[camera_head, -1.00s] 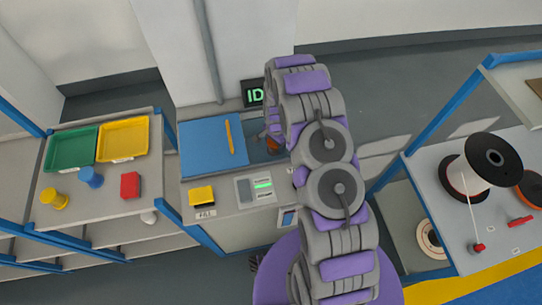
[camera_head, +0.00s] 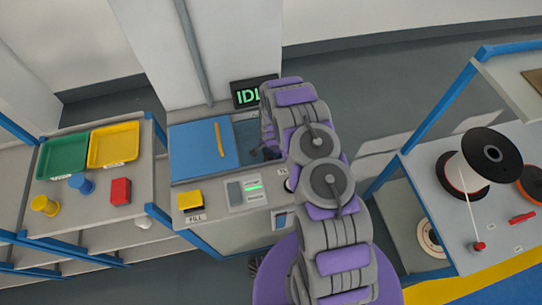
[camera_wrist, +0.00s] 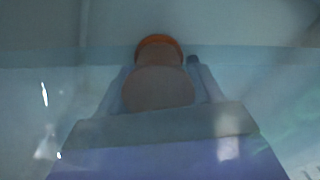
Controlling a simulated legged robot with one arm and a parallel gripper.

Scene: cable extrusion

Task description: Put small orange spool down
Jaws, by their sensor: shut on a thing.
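The small orange spool shows in the wrist view (camera_wrist: 159,42), its orange rim at the far end and a dull brownish round part nearer. My gripper (camera_wrist: 160,72) is shut on it, one finger on each side. The wrist picture is dim and bluish, with a pale horizontal line across it, so the surface under the spool cannot be made out. In the head view my arm reaches to the bench with the blue lid, and its end is over or in the dark recess (camera_head: 247,132) right of the lid. The arm hides the spool there.
The blue lid (camera_head: 200,160) has a yellow handle. A yellow FILL button (camera_head: 190,200) and a panel (camera_head: 245,192) are in front. Left shelf: green tray (camera_head: 62,157), yellow tray (camera_head: 114,146), yellow spool (camera_head: 45,205), blue spool (camera_head: 80,184), red block (camera_head: 120,191). Right table: large black-flanged reel (camera_head: 490,155).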

